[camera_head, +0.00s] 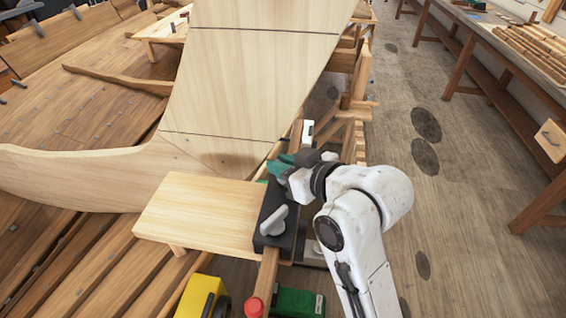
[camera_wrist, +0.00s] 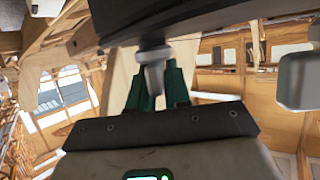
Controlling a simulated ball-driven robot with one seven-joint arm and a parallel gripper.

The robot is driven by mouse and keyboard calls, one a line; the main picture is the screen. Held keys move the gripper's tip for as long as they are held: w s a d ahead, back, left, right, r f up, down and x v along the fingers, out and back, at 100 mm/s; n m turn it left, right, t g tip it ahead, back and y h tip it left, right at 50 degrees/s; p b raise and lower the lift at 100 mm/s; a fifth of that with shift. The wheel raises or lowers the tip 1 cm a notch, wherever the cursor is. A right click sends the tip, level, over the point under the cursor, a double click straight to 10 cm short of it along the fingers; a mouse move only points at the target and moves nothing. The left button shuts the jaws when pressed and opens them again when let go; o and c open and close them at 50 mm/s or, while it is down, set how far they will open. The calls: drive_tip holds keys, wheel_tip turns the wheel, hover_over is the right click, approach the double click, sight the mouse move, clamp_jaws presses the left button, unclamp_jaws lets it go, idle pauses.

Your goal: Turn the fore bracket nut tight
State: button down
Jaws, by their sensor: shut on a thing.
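My gripper (camera_head: 289,162) has green fingers and sits just beyond a black bracket (camera_head: 268,243) at the end of a pale board. In the wrist view the green fingers (camera_wrist: 158,88) are closed around a grey nut (camera_wrist: 152,72) on a short stud under a dark bracket bar (camera_wrist: 175,22). The fingers hide part of the nut, and its thread and tightness cannot be seen. A second grey wing nut (camera_head: 274,219) stands on the near black bracket, apart from my fingers.
A pale board (camera_head: 190,215) lies left of the bracket, below a large wooden panel (camera_head: 255,75). A yellow case (camera_head: 203,296), a red-topped item (camera_head: 254,306) and a green box (camera_head: 298,301) stand in front. The floor at right is open, up to a workbench (camera_head: 468,50).

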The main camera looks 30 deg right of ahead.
drive_tip(key=shift+d+f+m+t+h+p, duration=0.1)
drive_tip(key=shift+m+t+h+p, duration=0.25)
drive_tip(key=shift+m+h, duration=1.45)
drive_tip(key=c, duration=1.2)
unclamp_jaws()
drive_tip(key=shift+o, duration=0.2)
